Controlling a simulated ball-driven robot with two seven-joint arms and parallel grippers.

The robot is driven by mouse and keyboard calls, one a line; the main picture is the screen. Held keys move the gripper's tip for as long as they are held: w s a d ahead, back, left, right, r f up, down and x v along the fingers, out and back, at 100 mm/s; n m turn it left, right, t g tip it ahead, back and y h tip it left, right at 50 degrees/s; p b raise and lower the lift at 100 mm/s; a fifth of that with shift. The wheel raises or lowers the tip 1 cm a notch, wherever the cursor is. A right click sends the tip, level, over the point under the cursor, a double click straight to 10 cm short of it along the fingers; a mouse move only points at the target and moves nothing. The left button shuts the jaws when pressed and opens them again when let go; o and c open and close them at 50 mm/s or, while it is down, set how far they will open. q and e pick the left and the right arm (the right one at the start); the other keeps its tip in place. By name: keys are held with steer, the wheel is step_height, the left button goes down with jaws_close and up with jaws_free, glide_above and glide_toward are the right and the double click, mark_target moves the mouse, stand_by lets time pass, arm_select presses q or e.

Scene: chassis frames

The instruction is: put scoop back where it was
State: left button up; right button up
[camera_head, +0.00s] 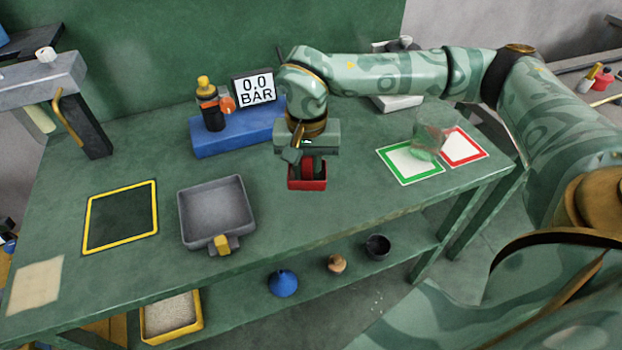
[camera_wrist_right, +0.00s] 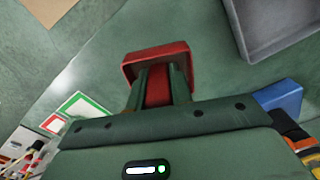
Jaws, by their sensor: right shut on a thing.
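The red scoop (camera_head: 307,178) is in my right gripper (camera_head: 306,160), over the middle of the green workbench (camera_head: 290,235). In the right wrist view the scoop (camera_wrist_right: 157,58) sits between the two fingers of my right gripper (camera_wrist_right: 158,85), which are shut on it. Its open, boxy end points away from the gripper. I cannot tell whether it touches the bench top or hangs just above it. My left gripper is not in view.
A grey tray (camera_head: 187,222) and yellow-edged dark mat (camera_head: 120,218) lie left. A blue gauge stand (camera_head: 235,135) is behind. A clear jar (camera_head: 430,138) stands by green-framed and red-framed cards. A shelf below holds a yellow bin (camera_head: 171,333) and blue funnel (camera_head: 283,284).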

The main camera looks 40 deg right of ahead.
mark_target(309, 171)
steer(key=f, duration=0.1)
steer(key=w+d+f, duration=0.1)
steer(key=f+b, duration=0.1)
steer(key=shift+w+d+f, duration=0.25)
steer(key=shift+w+f, duration=0.05)
steer(key=shift+w, duration=0.05)
steer(key=shift+w+d+f, duration=0.3)
steer(key=shift+w+f, duration=0.05)
steer(key=f, duration=0.1)
steer(key=f+b, duration=0.1)
steer(key=f, duration=0.2)
steer(key=shift+w+d+b, duration=0.2)
steer(key=shift+w+b, duration=0.05)
steer(key=shift+b, duration=0.15)
steer(key=shift+r, duration=0.15)
steer(key=shift+s, duration=0.1)
steer(key=o, duration=0.9)
